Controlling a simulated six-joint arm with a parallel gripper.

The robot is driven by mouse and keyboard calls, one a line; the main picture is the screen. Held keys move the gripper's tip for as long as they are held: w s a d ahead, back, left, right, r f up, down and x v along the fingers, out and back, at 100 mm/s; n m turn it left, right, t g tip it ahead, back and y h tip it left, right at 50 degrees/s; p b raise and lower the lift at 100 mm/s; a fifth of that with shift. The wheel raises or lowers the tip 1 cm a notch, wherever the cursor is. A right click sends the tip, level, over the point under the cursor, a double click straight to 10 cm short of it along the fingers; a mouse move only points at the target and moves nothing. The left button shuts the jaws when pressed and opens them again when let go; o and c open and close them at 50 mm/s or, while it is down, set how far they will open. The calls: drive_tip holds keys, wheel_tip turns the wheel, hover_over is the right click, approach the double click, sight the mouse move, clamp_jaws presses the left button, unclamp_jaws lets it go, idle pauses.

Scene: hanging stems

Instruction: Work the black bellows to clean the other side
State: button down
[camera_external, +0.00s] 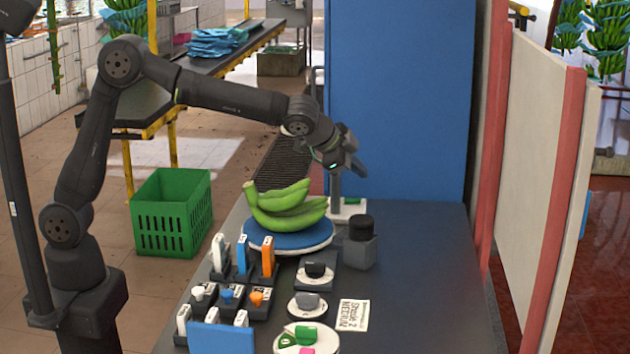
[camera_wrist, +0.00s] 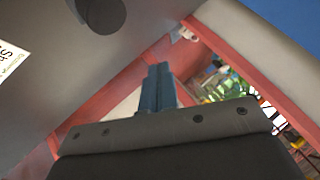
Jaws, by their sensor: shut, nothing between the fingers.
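The black bellows (camera_external: 361,227) is a short dark cylinder on a grey block, right of the bananas in the external view. A dark round shape at the top of the wrist view, probably the bellows (camera_wrist: 100,12), lies left of the fingers. My gripper (camera_external: 358,168) is above and behind the bellows, apart from it, tilted to the right. Its fingers (camera_wrist: 157,88) are together and empty in the wrist view. A bunch of green bananas (camera_external: 288,206) rests on a blue round plate with a white rim (camera_external: 290,248). The bananas' far side is hidden.
A grey post on a white base (camera_external: 348,211) stands close below my gripper. Several tools, knobs and dials (camera_external: 228,295) fill the table's left front. A white card (camera_external: 352,315) lies at front. The right part of the table (camera_external: 430,270) is clear, beside a panel wall (camera_external: 540,190).

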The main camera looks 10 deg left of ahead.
drive_tip(key=shift+d+f, duration=0.1)
idle(0.3)
approach(362, 218)
drive_tip(key=shift+w+d+f, duration=0.45)
drive_tip(key=shift+w+d, duration=0.05)
drive_tip(key=shift+d, duration=0.25)
drive_tip(key=shift+w+d+f, duration=0.5)
drive_tip(key=shift+w+d, duration=0.05)
drive_tip(key=shift+d, duration=0.2)
drive_tip(key=shift+w+d+f, duration=0.45)
drive_tip(key=shift+w+d, duration=0.05)
drive_tip(key=shift+d, duration=0.3)
drive_tip(key=shift+f, duration=0.2)
drive_tip(key=shift+f, duration=0.25)
drive_tip(key=shift+f, duration=1)
idle(1.1)
drive_tip(key=shift+r, duration=1.45)
drive_tip(key=shift+r, duration=2.5)
